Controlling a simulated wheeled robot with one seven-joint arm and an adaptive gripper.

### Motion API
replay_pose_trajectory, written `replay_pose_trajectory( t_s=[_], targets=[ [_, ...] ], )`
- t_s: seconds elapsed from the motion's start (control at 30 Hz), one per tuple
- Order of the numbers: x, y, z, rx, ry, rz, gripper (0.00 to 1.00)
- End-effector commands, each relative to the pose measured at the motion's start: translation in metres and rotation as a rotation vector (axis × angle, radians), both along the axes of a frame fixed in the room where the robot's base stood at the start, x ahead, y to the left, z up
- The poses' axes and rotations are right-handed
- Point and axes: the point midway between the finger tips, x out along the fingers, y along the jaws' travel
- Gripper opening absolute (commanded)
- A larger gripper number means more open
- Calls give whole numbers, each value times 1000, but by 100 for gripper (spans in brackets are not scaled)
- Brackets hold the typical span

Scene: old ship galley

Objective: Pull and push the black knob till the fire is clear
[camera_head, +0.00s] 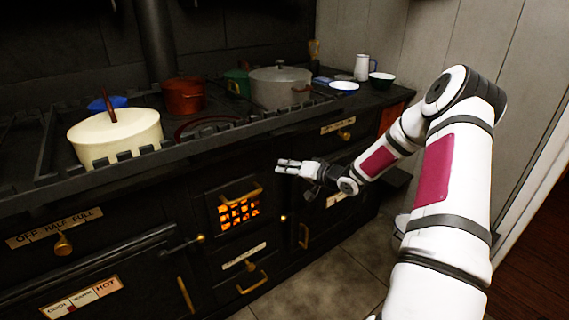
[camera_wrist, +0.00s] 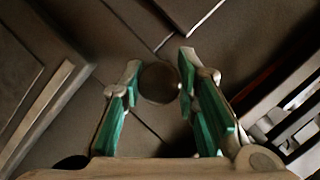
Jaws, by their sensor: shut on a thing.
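My gripper (camera_head: 290,167) is in front of the black stove, just above and right of the fire opening. In the wrist view its two green-padded fingers (camera_wrist: 160,72) are shut on a round, dark knob (camera_wrist: 159,84), one finger on each side. The black knob cannot be made out in the head view. The fire (camera_head: 239,212) glows orange behind a small barred grate in the stove front, with a brass handle across its upper part.
On the stove top stand a cream pot (camera_head: 115,137), a red pot (camera_head: 184,97) and a large grey lidded pot (camera_head: 280,88). Brass knobs and handles, such as the lower drawer handle (camera_head: 253,284), stick out from the front. Tiled floor (camera_head: 335,285) is clear before the stove.

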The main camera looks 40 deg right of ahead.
Motion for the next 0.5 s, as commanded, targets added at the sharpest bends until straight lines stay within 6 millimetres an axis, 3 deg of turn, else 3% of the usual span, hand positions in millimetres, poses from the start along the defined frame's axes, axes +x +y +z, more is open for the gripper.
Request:
replay_pose_trajectory(
  t_s=[0.2, 0.5],
  targets=[
    [-33, -2, 1, 2, 6, -2, 0],
    [-42, -2, -1, 1, 3, -2, 0]
  ],
)
